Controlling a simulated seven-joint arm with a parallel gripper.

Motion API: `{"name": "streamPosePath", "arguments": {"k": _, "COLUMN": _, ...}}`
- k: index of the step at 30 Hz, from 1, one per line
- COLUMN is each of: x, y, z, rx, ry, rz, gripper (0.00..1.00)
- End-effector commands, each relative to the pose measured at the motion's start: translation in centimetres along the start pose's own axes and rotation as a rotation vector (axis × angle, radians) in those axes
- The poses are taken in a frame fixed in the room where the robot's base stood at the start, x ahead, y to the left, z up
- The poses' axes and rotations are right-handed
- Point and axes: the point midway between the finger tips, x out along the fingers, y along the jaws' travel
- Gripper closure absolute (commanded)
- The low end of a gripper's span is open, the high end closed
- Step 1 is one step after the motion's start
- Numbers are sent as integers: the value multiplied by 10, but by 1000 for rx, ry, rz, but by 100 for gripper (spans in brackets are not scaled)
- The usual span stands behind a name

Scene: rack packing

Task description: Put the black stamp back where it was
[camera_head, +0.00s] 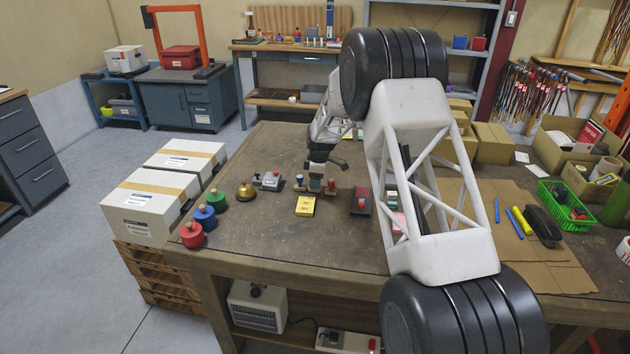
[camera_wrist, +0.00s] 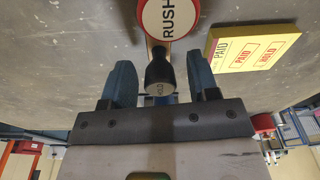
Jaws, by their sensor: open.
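In the wrist view, a black knobbed handle (camera_wrist: 160,75), apparently the black stamp, stands between my gripper's (camera_wrist: 166,84) two fingers. The fingers are open, with a gap visible on each side of the knob. A round red-rimmed white face reading RUSH (camera_wrist: 168,20) shows just beyond the handle; I cannot tell whether they are joined. In the head view my gripper (camera_head: 327,163) is low over the workbench, above a short row of small stamps (camera_head: 315,185). The row is partly hidden and too small to tell which stamp is the black one.
A yellow PAID pad (camera_head: 305,206) lies in front of the row. A dark red box (camera_head: 360,200) is to its right, a grey stamper (camera_head: 269,181) and brass bell (camera_head: 245,192) to its left. Red (camera_head: 192,235), blue and green knobbed pieces stand at the left edge. The front middle is clear.

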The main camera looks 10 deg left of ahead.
Motion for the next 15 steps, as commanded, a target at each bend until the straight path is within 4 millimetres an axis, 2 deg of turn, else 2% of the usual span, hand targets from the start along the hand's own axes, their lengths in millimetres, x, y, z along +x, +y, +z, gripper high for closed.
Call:
{"name": "streamPosePath", "arguments": {"k": 8, "x": -14, "y": 0, "z": 0, "rx": 0, "ry": 0, "rz": 2, "gripper": 45}}
{"name": "streamPosePath", "arguments": {"k": 15, "x": -46, "y": 0, "z": 0, "rx": 0, "ry": 1, "rz": 2, "gripper": 45}}
